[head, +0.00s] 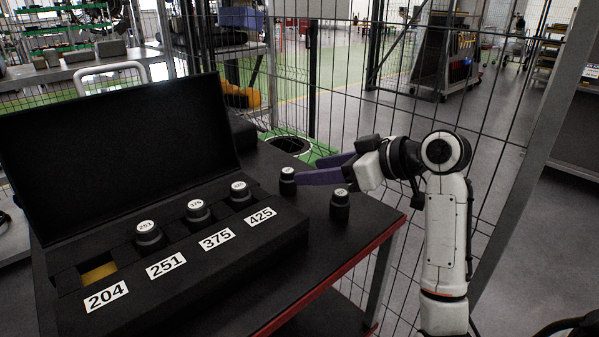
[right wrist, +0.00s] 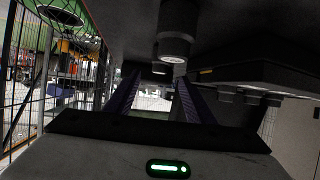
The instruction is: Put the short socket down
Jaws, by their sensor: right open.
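Two dark sockets with pale round tops stand upright on the black table top (head: 270,240), right of the case. The farther socket (head: 288,182) is at the tips of my right gripper (head: 303,170); the nearer socket (head: 340,206) stands apart, below the gripper in the picture. I cannot tell for sure which is the short one. My right gripper's purple fingers are spread and hold nothing. In the right wrist view, which looks upside down, one socket (right wrist: 160,68) shows beyond the open fingers and another (right wrist: 175,38) hangs large above. My left gripper is out of view.
An open black case (head: 190,262) holds sockets in the slots labelled 251, 375 and 425. The 204 slot (head: 98,272) is empty with a yellow floor. A wire mesh fence (head: 390,100) stands behind the table. The table's red edge (head: 350,262) is near my right arm.

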